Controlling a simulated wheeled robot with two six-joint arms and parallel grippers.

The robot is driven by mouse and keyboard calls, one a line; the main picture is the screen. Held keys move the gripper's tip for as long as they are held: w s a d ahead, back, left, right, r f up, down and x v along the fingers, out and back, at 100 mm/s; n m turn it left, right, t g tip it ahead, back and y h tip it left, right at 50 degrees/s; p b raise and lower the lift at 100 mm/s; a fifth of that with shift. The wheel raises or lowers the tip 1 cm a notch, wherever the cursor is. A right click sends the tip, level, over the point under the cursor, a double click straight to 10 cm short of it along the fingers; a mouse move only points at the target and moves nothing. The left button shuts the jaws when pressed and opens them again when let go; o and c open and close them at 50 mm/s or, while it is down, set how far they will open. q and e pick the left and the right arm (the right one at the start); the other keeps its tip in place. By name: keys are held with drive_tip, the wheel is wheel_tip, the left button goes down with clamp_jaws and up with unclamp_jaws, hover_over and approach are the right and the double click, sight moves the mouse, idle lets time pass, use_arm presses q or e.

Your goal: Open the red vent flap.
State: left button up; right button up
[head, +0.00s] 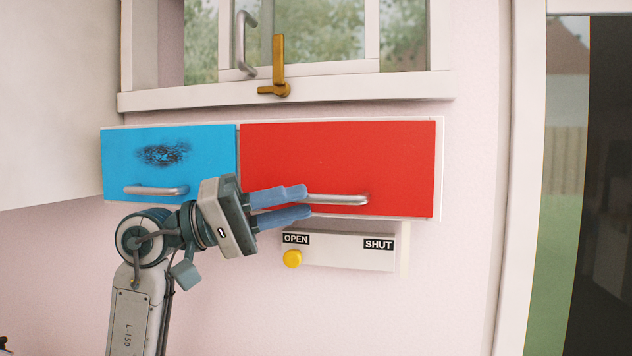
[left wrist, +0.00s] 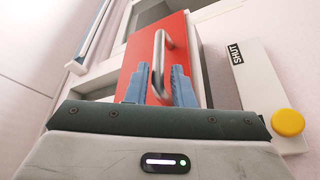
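The red vent flap (head: 340,150) is a flat panel on the wall, and it looks closed in its white frame. It has a silver bar handle (head: 345,199) along its lower edge. My left gripper (head: 307,200) is at the left part of this handle, its blue fingers apart, one above and one below the bar. In the left wrist view the handle (left wrist: 159,55) stands between the two fingers (left wrist: 158,88), with the red flap (left wrist: 138,52) behind. Whether a finger touches the bar is unclear. My right gripper is not in view.
A blue flap (head: 135,168) with a dark scorched patch and its own handle adjoins on the left. Below the red flap is a white bar (head: 338,254) marked OPEN and SHUT, with a yellow knob (head: 292,259) under OPEN. A window with a brass latch (head: 278,70) is above.

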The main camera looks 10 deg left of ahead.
sight(315, 199)
use_arm(q)
drive_tip(key=p+x, duration=0.1)
drive_tip(key=x, duration=0.2)
drive_tip(key=shift+s+r, duration=0.15)
drive_tip(key=shift+r, duration=0.05)
drive_tip(key=shift+d+p, duration=0.35)
drive_tip(key=shift+d, duration=0.1)
drive_tip(key=shift+w, duration=0.2)
drive_tip(key=shift+a+f, duration=0.1)
drive_tip(key=shift+c, duration=0.4)
clamp_jaws()
